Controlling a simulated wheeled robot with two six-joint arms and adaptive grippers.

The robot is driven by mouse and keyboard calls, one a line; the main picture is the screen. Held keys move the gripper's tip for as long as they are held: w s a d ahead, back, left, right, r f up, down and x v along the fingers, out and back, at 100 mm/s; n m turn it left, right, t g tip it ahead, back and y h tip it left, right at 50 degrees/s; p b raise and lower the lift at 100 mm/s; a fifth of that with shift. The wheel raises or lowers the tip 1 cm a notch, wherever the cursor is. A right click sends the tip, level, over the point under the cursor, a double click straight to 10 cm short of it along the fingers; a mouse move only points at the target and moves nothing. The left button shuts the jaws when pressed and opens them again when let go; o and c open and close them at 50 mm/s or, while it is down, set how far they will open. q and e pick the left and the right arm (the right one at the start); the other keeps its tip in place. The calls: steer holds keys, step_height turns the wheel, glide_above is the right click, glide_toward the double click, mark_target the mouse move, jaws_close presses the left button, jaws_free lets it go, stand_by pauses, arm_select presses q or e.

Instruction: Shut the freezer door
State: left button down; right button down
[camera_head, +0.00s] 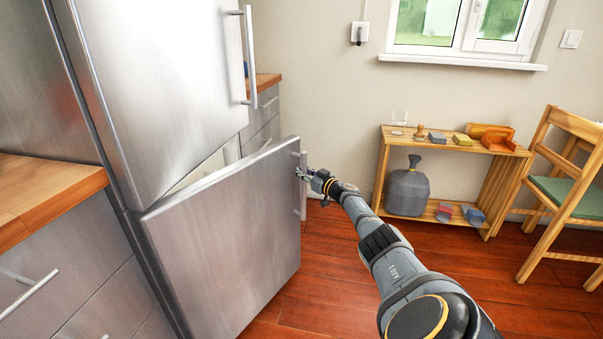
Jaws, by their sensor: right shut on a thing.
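The steel freezer door (228,245) is the lower door of the tall fridge-freezer. It stands part open, swung out to the right, and a pale strip of the inside shows above its top edge. Its upright bar handle (303,208) is on the door's right edge. My right gripper (302,174) is shut on the upper part of this handle, and its arm reaches in from the bottom right. My left gripper is not in view.
The upper fridge door (165,80) with its own handle (250,55) is above. A wooden counter (45,190) over drawers is at left. A low wooden shelf (383,165) holding a grey jug (408,190) and a chair (548,160) are at right. Red-brown floor is clear between.

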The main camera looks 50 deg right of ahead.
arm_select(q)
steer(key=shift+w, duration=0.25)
arm_select(e)
steer(key=shift+w, duration=0.25)
steer(key=c, duration=1.2)
jaws_free()
steer(key=shift+s+a, duration=0.2)
steer(key=shift+s, duration=1.65)
steer(key=shift+s+a, duration=0.2)
steer(key=shift+s, duration=1.65)
